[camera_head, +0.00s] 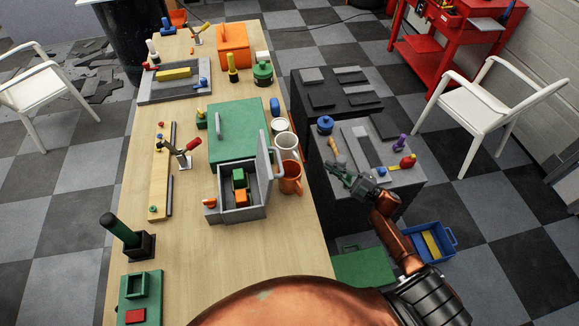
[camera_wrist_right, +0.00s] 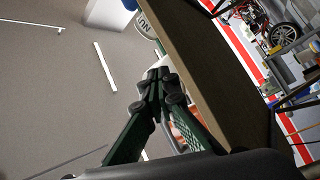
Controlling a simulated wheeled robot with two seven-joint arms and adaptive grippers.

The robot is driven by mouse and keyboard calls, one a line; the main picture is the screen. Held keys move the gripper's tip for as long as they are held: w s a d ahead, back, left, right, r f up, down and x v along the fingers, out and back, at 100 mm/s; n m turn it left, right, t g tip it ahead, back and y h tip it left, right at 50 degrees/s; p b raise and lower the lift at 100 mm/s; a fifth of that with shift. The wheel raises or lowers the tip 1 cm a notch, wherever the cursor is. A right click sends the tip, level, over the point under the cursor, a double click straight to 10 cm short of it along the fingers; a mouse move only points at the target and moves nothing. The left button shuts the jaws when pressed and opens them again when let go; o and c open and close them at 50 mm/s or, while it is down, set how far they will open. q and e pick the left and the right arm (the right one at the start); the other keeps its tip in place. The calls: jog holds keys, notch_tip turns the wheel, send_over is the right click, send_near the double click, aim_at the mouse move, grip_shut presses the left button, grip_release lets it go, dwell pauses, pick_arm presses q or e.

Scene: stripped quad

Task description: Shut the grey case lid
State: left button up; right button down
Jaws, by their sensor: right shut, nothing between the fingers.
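The grey case (camera_head: 243,214) stands on the wooden table with its lid (camera_head: 263,172) open. The lid stands up on edge along the case's right side, and a handle shows on its outer face. A green block and an orange block (camera_head: 241,197) lie inside the case. My right gripper (camera_head: 338,172) is shut and empty, to the right of the case and lid and apart from them. Its shut fingers (camera_wrist_right: 157,82) also show in the right wrist view, where no case or lid can be made out. My left gripper is not in view.
An orange mug (camera_head: 290,180) and a white mug (camera_head: 286,147) stand close to the lid's right. A large green box (camera_head: 236,133) is right behind the case. A grey side bench (camera_head: 352,134) with small parts is at right. The table front is mostly clear.

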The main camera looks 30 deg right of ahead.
jog(key=s+a+r+n+g+y+b, duration=0.1)
jog(key=s+a+r+n+g+y, duration=0.25)
jog(key=r+n+g, duration=0.3)
jog(key=s+a+r+n+g+y+b, duration=0.1)
jog(key=s+a+r+n+g+y, duration=0.1)
jog(key=s+r+n+g+y, duration=0.4)
pick_arm(q)
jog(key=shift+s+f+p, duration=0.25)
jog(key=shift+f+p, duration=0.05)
jog(key=shift+p, duration=0.9)
pick_arm(e)
jog(key=w+a+r, duration=0.2)
jog(key=a, duration=0.4)
jog(key=w+a+r+n+t, duration=0.1)
jog(key=w+a+r, duration=0.2)
jog(key=a, duration=0.3)
jog(key=shift+w+a+r+h, duration=0.25)
jog(key=shift+w+a+h, duration=0.1)
jog(key=shift+a+h, duration=0.1)
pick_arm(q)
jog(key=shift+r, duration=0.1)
pick_arm(e)
jog(key=shift+r+n, duration=0.1)
jog(key=shift+n, duration=0.25)
